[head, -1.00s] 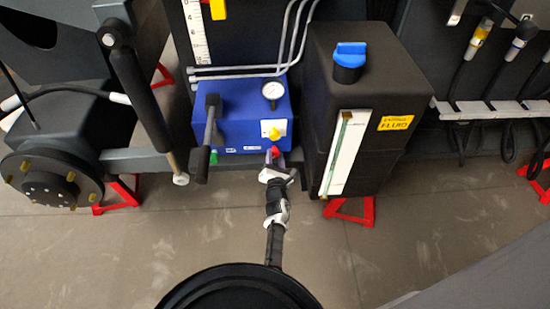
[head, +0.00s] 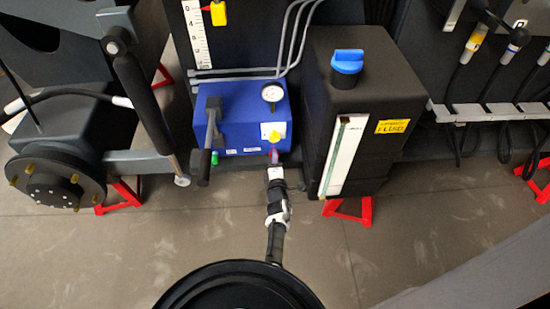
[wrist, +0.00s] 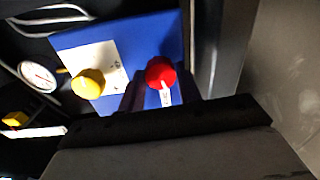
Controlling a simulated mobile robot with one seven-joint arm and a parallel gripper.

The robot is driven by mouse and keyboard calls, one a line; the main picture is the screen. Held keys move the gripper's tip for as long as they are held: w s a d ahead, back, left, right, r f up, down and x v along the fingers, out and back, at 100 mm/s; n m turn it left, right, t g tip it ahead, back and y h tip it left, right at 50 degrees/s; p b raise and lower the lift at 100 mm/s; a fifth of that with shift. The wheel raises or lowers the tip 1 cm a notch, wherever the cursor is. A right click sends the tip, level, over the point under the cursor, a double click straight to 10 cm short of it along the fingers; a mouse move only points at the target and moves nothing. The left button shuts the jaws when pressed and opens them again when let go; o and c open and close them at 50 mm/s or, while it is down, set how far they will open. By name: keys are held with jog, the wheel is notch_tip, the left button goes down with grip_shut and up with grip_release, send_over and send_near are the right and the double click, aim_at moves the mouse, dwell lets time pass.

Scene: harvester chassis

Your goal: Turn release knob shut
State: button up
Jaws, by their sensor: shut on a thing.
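The blue pump block (head: 240,112) carries a red round knob (wrist: 160,72) with a white pointer on its front. In the wrist view the pointer points down, tilted slightly. My gripper (head: 274,162) reaches up to the lower right of the block's front. In the wrist view its dark fingers (wrist: 161,92) stand on either side of the red knob and are shut on it. In the head view the knob is mostly hidden by my gripper. A yellow knob (wrist: 88,83) on a white plate sits to the left of it, apart from my fingers.
A round gauge (head: 273,92) sits on top of the block and a black lever (head: 210,145) at its left. A black fluid tank (head: 350,110) with a blue cap stands close to the right. Open floor (head: 170,235) lies in front.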

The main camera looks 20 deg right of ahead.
jog(key=shift+f+m+p, duration=0.2)
jog(key=shift+m+p, duration=1.95)
jog(key=shift+m, duration=7.95)
jog(key=o, duration=1)
